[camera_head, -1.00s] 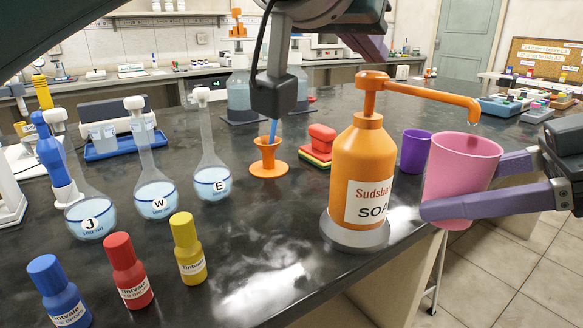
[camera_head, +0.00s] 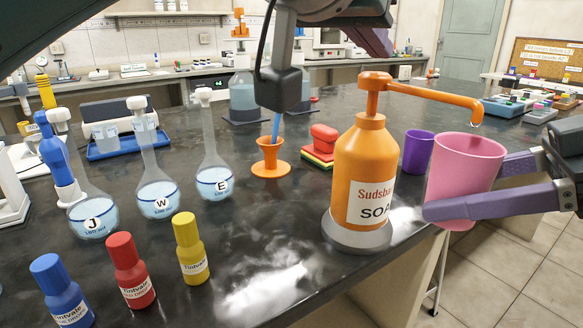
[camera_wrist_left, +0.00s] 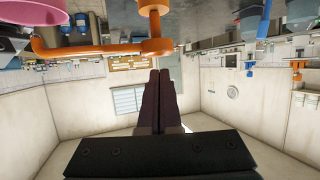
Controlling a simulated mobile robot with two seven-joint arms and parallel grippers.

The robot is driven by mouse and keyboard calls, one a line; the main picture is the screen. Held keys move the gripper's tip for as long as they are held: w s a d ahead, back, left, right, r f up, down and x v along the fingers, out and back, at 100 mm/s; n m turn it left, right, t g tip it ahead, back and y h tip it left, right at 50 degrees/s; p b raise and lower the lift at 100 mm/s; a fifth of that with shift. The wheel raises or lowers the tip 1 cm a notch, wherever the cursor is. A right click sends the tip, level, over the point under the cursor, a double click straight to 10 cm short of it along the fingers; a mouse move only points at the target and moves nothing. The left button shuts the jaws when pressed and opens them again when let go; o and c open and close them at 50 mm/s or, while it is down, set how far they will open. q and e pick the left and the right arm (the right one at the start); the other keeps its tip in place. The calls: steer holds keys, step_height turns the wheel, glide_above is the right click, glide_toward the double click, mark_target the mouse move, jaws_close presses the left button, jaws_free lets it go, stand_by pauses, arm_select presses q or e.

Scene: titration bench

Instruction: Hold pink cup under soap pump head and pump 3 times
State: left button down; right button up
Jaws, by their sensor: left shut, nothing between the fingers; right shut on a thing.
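The orange soap bottle (camera_head: 366,160) stands upright on a grey base near the bench edge. Its pump head (camera_head: 374,82) is up, and its long spout (camera_head: 435,93) reaches right. The pink cup (camera_head: 463,175) is upright beyond the bench edge, its open mouth just below the spout tip. My right gripper (camera_head: 435,208) is shut on the cup, with its fingers against the cup's sides. My left gripper (camera_head: 382,48) is shut and empty just above the pump head. In the left wrist view its fingers (camera_wrist_left: 157,74) point at the pump head (camera_wrist_left: 155,45), apparently without touching it.
A purple cup (camera_head: 417,151) stands behind the soap bottle. An orange funnel-shaped holder (camera_head: 271,160) and stacked coloured blocks (camera_head: 322,145) are left of it. Several flasks (camera_head: 158,200) and dropper bottles (camera_head: 130,270) stand on the left. The bench front-centre is clear.

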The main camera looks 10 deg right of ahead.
mark_target(370, 74)
arm_select(q)
steer(key=shift+f, duration=1.7)
steer(key=shift+r, duration=1.9)
steer(key=shift+r, duration=0.1)
step_height(370, 74, up, 7)
steer(key=shift+r+p, duration=0.25)
steer(key=shift+p, duration=0.1)
arm_select(e)
steer(key=s+d+f, duration=0.1)
steer(key=s+d, duration=0.2)
steer(key=s, duration=0.5)
steer(key=shift+s+d, duration=0.2)
steer(key=shift+d, duration=0.05)
